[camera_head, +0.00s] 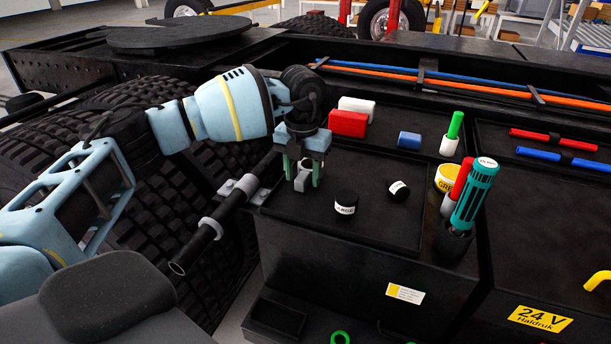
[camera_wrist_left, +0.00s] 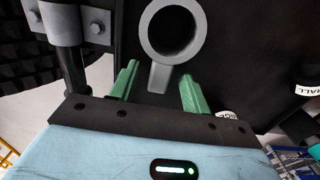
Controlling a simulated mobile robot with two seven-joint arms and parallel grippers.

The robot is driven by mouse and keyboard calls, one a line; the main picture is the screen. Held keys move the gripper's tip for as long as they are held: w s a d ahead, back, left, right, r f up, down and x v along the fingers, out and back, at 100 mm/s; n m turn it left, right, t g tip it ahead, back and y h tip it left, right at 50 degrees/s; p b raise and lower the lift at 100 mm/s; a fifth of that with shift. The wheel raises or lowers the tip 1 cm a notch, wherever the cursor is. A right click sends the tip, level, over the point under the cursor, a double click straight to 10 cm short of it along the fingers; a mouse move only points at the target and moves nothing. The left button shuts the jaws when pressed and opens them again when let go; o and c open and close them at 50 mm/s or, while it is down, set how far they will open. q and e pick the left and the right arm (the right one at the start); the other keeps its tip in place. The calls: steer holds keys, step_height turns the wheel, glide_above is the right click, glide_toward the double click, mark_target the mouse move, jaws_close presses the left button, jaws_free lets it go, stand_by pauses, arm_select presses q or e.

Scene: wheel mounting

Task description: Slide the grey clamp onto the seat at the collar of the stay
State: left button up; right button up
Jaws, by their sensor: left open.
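The grey clamp (camera_head: 303,182) is at the left end of the black tray on the box. In the left wrist view the clamp (camera_wrist_left: 159,77) shows as a ring with a short stem. My left gripper (camera_head: 303,172) points down over it, its green fingers open, one on each side of the stem; in the left wrist view the gripper (camera_wrist_left: 155,90) shows gaps on both sides. The stay (camera_head: 233,205) is a dark tube left of the tray, its open end towards the camera. A light grey collar (camera_head: 211,227) is around it. My right gripper is not in view.
A bracket (camera_head: 240,187) holds the stay beside the box. A teal tool (camera_head: 474,196) stands at the right.

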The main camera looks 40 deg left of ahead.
mark_target(303, 175)
arm_select(q)
jaws_close()
stand_by(0.3)
steer(key=shift+r, duration=0.15)
step_height(303, 175, up, 10)
steer(key=c, duration=0.6)
jaws_free()
jaws_close()
steer(key=shift+f, duration=0.2)
